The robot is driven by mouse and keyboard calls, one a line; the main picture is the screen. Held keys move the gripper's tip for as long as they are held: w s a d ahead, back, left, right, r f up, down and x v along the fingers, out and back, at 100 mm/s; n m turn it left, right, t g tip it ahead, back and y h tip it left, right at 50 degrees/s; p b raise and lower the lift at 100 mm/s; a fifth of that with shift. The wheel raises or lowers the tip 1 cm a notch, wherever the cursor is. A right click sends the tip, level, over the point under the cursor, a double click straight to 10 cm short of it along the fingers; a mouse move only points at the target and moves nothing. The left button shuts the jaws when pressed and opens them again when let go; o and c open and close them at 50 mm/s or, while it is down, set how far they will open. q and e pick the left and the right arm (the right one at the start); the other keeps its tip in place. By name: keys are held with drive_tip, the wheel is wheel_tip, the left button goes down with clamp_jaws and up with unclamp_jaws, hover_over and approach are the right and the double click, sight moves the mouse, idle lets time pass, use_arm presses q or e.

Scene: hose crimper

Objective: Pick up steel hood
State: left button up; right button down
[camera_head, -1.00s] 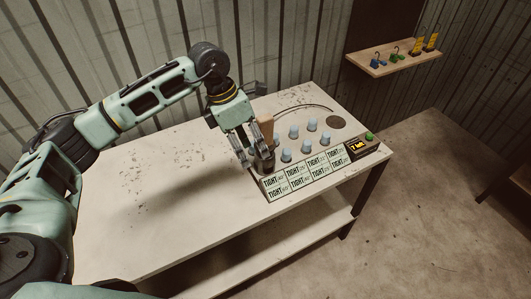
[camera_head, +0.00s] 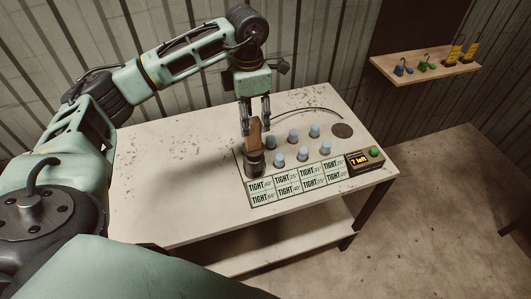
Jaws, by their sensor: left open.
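A dark grey metal cylinder (camera_head: 254,164), which looks like the steel hood, stands at the left end of the labelled panel on the table. A brown wooden-looking block (camera_head: 255,134) rises right behind it. My left gripper (camera_head: 256,126) points down with its two fingers apart, above and behind the cylinder. The fingers are around the upper part of the block in the picture; I cannot tell if they touch it. The cylinder is clear of the fingers. My right gripper is out of view.
Several pale blue knobs (camera_head: 303,153) stand on the panel, behind the "TIGHT" labels (camera_head: 288,187). A small display box (camera_head: 362,162) with a green button is at the right. A thin dark hose (camera_head: 310,109) curves behind. The table's left half (camera_head: 165,180) is clear.

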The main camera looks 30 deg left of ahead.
sight(253, 137)
use_arm(q)
drive_tip(key=shift+f, duration=0.35)
drive_tip(key=shift+s+a+f+p, duration=0.1)
drive_tip(key=shift+s+f+p, duration=0.05)
drive_tip(key=shift+f+p, duration=0.45)
drive_tip(key=shift+s+a+f+p, duration=0.15)
drive_tip(key=shift+f+p, duration=0.2)
drive_tip(key=shift+f, duration=0.3)
drive_tip(key=f+p, duration=0.1)
drive_tip(key=f, duration=0.2)
drive_tip(key=shift+w+d+f+p, duration=0.2)
drive_tip(key=shift+d+f+p, duration=0.1)
drive_tip(key=shift+d+p, duration=0.1)
drive_tip(key=shift+f, duration=0.4)
drive_tip(key=shift+c, duration=0.2)
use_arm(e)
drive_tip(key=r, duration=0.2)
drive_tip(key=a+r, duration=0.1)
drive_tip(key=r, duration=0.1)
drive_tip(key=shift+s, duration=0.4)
use_arm(q)
drive_tip(key=c, duration=1.1)
clamp_jaws()
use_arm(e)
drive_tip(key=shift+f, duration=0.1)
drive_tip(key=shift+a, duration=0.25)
